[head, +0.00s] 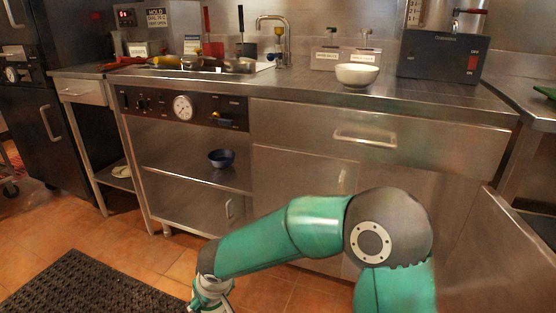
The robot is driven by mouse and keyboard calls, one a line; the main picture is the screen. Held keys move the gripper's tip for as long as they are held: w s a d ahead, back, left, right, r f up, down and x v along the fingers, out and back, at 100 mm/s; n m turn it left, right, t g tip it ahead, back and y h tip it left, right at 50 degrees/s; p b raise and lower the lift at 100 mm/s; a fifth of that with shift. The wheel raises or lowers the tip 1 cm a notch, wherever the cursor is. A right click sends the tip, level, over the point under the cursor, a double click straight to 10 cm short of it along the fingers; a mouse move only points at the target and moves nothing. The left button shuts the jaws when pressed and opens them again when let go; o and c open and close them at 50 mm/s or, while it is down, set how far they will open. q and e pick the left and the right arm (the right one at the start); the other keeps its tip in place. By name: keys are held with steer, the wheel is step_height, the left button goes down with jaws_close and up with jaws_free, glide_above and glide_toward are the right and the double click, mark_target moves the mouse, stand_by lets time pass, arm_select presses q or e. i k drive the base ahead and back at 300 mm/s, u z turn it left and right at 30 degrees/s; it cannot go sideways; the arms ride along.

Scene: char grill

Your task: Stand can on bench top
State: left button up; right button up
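The steel bench top (290,90) runs across the upper part of the head view. I cannot make out a can anywhere in this view. My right arm comes in from the lower right, and its gripper (210,298) points down at the bottom edge, low in front of the cabinets and well below the bench top. The gripper is partly cut off by the frame, so its fingertips and anything in them are hidden. My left gripper is not in view.
A white bowl (357,75) and a black box with a red switch (442,56) stand on the bench. A faucet (283,42) rises behind it. Utensils lie at the left. The bench front middle is clear.

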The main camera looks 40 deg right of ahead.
mark_target(290, 79)
steer(key=z, duration=0.35)
steer(key=i, duration=1.3)
steer(key=z, duration=0.65)
steer(key=k, duration=0.75)
steer(key=z, duration=0.2)
steer(key=i, duration=0.8)
steer(key=u, duration=0.1)
